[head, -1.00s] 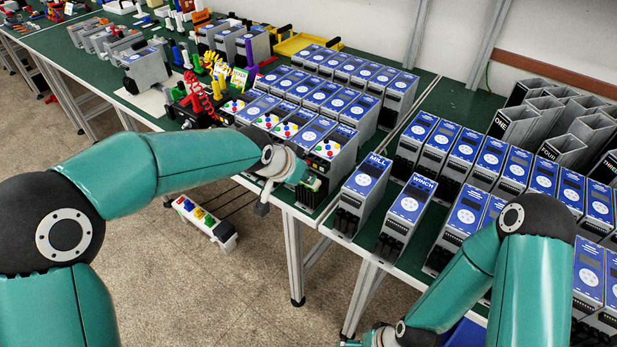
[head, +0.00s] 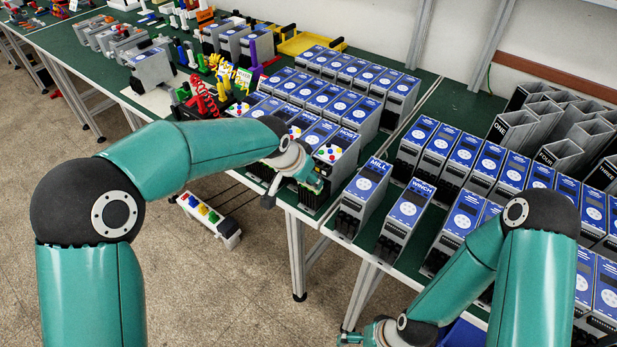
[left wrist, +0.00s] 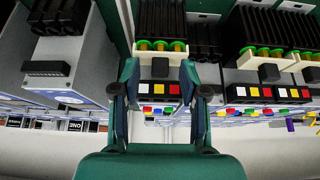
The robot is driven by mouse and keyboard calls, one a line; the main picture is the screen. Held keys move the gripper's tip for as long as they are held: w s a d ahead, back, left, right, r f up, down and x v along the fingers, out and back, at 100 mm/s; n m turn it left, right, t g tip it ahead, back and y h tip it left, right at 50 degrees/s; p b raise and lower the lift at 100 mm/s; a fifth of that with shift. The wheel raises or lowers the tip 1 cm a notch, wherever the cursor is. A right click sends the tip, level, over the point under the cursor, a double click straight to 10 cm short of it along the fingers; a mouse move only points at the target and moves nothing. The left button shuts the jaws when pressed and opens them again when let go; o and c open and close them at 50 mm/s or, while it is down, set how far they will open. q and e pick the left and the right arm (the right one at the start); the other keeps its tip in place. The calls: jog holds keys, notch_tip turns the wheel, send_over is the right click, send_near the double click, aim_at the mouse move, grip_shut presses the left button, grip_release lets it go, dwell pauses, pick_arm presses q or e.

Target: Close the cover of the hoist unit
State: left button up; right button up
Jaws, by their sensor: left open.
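A grey unit with a blue top (head: 347,136) stands at the front right corner of the left table's block of units; its label is too small to read surely, so I cannot confirm it is the hoist unit. A white panel with coloured buttons (head: 328,154) shows on it. My left gripper (head: 294,188) is open at the front of this block. In the left wrist view its fingers (left wrist: 161,95) stand either side of a unit's front, with white, yellow and red squares (left wrist: 159,89) between them. Whether they touch is unclear. My right gripper (head: 357,338) is partly cut off at the bottom edge.
The MILL unit (head: 363,190) and WINCH unit (head: 407,208) stand close on the right. A strip with coloured buttons (head: 208,214) is low in front of the table. Several grey holders (head: 550,125) stand at the far right. Open floor lies in front.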

pick_arm(q)
jog(key=v, duration=1.1)
jog(key=shift+s+r, duration=0.2)
jog(key=s+a+f+n+g, duration=0.1)
jog(key=s+a+f+g, duration=0.15)
jog(key=f, duration=0.55)
jog(key=s+a+f+n+g, duration=0.1)
jog(key=s+a+f, duration=0.25)
jog(key=f, duration=0.45)
jog(key=s+a+f+n+g, duration=0.1)
jog(key=s+a+f, duration=0.15)
jog(key=f, duration=0.55)
jog(key=s+f+n, duration=0.6)
jog(key=s+f, duration=0.7)
jog(key=s, duration=0.4)
jog(key=shift+h, duration=0.3)
jog(key=shift+s, duration=0.1)
